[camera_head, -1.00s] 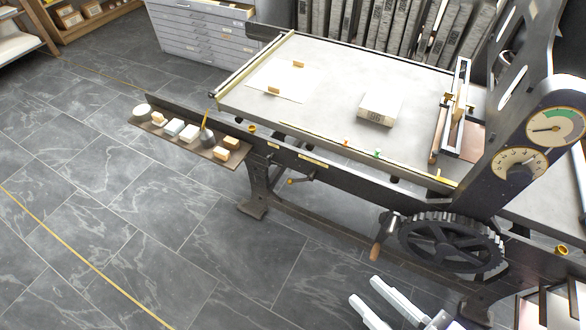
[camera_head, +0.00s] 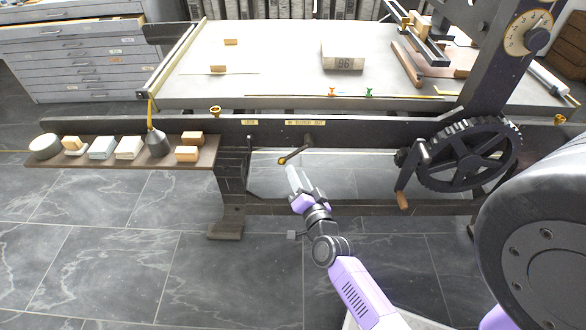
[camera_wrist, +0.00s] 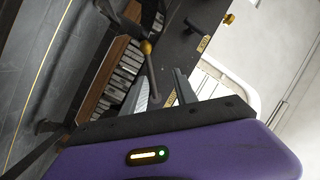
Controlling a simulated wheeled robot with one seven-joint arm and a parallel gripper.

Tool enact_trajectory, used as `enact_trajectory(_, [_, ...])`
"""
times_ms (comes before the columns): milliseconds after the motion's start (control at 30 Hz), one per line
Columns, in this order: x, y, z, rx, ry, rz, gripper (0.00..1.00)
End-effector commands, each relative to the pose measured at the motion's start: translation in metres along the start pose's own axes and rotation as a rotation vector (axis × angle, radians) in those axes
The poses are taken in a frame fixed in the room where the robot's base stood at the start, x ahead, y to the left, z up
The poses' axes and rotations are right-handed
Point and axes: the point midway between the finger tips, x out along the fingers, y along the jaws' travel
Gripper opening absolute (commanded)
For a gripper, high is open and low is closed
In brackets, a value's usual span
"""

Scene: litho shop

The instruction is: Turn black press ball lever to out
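The black press ball lever (camera_head: 296,153) sticks out from the front rail of the press, low and near the middle of the head view. It slants down and left to a small brass ball (camera_head: 282,161). The ball also shows in the wrist view (camera_wrist: 146,47), just beyond the fingertips. My gripper (camera_head: 294,172) is just below the lever, pointing up towards it. In the wrist view its two fingers (camera_wrist: 160,84) stand apart with a gap between them. A dark rod lies across that gap; I cannot tell whether the fingers touch it.
The press bed (camera_head: 260,60) and its long dark front rail (camera_head: 380,131) lie behind the lever. A toothed wheel with a crank (camera_head: 468,157) is to the right. A side shelf (camera_head: 110,160) with small blocks is to the left. The tiled floor in front is clear.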

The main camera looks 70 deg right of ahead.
Motion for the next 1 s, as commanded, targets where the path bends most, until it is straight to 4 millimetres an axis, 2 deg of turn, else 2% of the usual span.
enact_trajectory(33, [0.011,0.012,0.001,0.017,0.019,0.009,0.34])
enact_trajectory(133, [0.022,0.02,-0.003,0.041,0.038,0.02,0.34])
enact_trajectory(333, [0.043,0.022,-0.007,0.049,0.046,0.023,0.34])
enact_trajectory(600, [0.083,0.022,-0.008,0.048,0.044,0.022,0.34])
enact_trajectory(800, [0.099,0.022,-0.008,0.046,0.042,0.023,0.34])
enact_trajectory(1000, [0.102,0.022,-0.009,0.047,0.041,0.022,0.34])
